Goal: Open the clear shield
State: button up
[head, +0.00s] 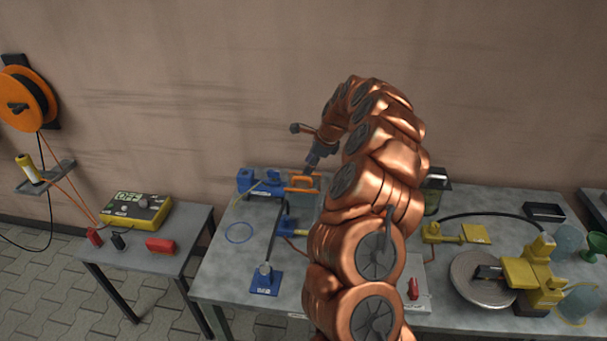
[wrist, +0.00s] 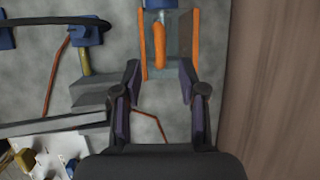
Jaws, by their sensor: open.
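The clear shield (wrist: 179,42) is a see-through panel with orange side edges and an orange bar handle (wrist: 159,46) at its middle. In the wrist view it stands at the top, just beyond my fingertips. In the head view its orange frame (head: 302,179) shows at the back of the grey table, left of my arm. My gripper (wrist: 160,75) is open and empty, its two fingers on either side of the line to the handle. The handle's lower end appears just short of the fingertips; I cannot tell the depth between them. My gripper (head: 311,164) is above the shield in the head view.
Blue fixtures (head: 265,281) and a blue ring (head: 239,232) stand on the grey table (head: 215,275). A yellow device with a round disc (head: 482,283) is at the right. The wall (wrist: 275,90) runs close along the wrist view's right side. My arm hides the table's middle.

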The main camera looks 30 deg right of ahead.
aim_at(303, 178)
jog(key=shift+p+x, duration=0.9)
jog(key=shift+x, duration=2.45)
grip_shut()
